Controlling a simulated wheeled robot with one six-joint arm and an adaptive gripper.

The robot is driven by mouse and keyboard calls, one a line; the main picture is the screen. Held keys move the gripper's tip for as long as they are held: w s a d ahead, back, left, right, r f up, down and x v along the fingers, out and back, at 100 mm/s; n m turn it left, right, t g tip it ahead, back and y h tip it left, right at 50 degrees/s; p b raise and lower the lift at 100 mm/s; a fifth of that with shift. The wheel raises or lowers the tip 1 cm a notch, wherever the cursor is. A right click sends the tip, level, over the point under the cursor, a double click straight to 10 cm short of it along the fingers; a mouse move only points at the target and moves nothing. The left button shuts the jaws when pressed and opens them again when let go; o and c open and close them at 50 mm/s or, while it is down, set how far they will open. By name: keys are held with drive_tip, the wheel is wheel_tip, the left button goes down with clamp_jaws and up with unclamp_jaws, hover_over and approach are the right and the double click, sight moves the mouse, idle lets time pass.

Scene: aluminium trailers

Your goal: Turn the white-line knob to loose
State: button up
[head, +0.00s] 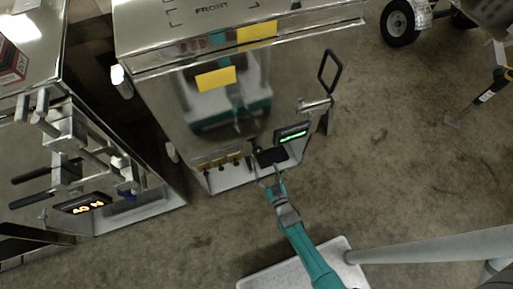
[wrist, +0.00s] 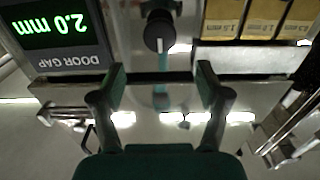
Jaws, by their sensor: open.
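The black round knob (wrist: 157,33) shows in the wrist view at the top middle, on the metal panel, with a short white line on it. My gripper (wrist: 160,82) is open, its two fingers apart and nothing between them. The knob is beyond the fingertips, roughly in line with the gap, and apart from them. In the head view my gripper (head: 268,174) is at the lower front edge of the middle metal trailer (head: 200,125); the knob is too small there to make out its line.
A latch handle (head: 328,75) sticks out at the trailer's right. Another trailer (head: 110,150) stands left.

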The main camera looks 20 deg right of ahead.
sight(258, 151)
drive_tip(key=w, duration=1)
drive_tip(key=shift+w, duration=0.2)
drive_tip(key=shift+c, duration=0.2)
drive_tip(key=c, duration=1.1)
